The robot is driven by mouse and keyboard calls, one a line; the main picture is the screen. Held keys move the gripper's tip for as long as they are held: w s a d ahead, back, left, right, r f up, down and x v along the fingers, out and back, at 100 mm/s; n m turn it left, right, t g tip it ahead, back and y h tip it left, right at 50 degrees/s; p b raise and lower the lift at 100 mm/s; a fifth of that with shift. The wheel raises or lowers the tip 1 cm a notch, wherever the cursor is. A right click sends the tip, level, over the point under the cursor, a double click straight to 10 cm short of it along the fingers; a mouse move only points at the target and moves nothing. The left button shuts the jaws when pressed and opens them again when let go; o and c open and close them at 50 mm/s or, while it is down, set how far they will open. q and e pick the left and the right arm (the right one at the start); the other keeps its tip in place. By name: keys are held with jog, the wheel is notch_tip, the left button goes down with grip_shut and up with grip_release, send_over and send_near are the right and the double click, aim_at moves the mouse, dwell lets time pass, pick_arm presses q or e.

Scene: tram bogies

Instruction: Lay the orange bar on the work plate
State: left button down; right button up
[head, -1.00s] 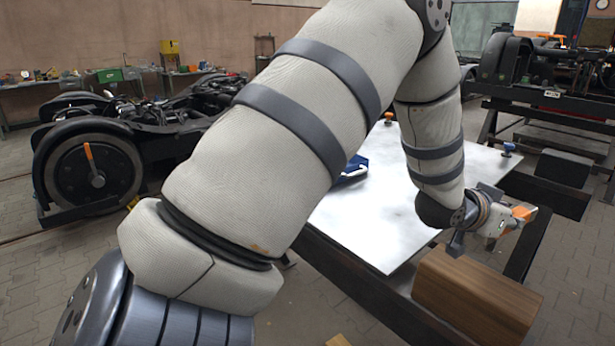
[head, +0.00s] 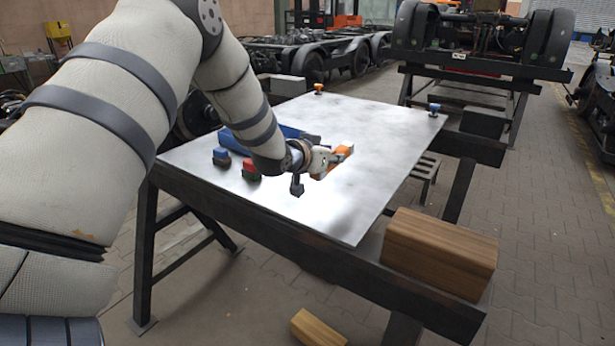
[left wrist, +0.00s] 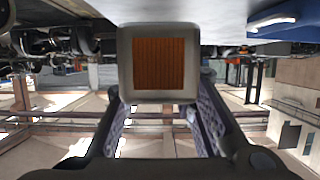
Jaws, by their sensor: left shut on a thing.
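The work plate (head: 350,120) is a pale metal sheet on a dark frame, in the middle of the head view. My left gripper (head: 335,163) is over the plate, shut on the orange bar (head: 345,151). In the left wrist view, a square orange face with a pale rim, apparently the bar's end (left wrist: 158,65), shows at the fingertips (left wrist: 158,98). I cannot tell whether the bar touches the plate. My right gripper is not in view.
A blue object (head: 258,134) lies on the plate, left of my gripper. Small blue (head: 221,157) and red (head: 250,169) pieces stand near the left edge. Orange (head: 319,88) and blue (head: 435,109) pieces mark far corners. A wooden block (head: 440,252) stands right. The plate's right side is clear.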

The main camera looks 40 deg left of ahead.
pick_arm(q)
jog(key=b, duration=0.1)
send_over(315, 192)
notch_tip(315, 192, down, 6)
jog(key=shift+d+r, duration=0.1)
jog(key=shift+d, duration=0.05)
jog(key=f, duration=0.3)
jog(key=shift+a+f+b, duration=0.25)
jog(key=shift+f+b, duration=0.1)
jog(key=shift+r, duration=0.25)
jog(key=shift+f, duration=0.1)
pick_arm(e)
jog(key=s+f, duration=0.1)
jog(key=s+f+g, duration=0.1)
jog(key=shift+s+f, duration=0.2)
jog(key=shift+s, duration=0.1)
pick_arm(q)
jog(key=c, duration=1.8)
grip_release()
jog(key=shift+f, duration=0.15)
jog(key=o, duration=0.5)
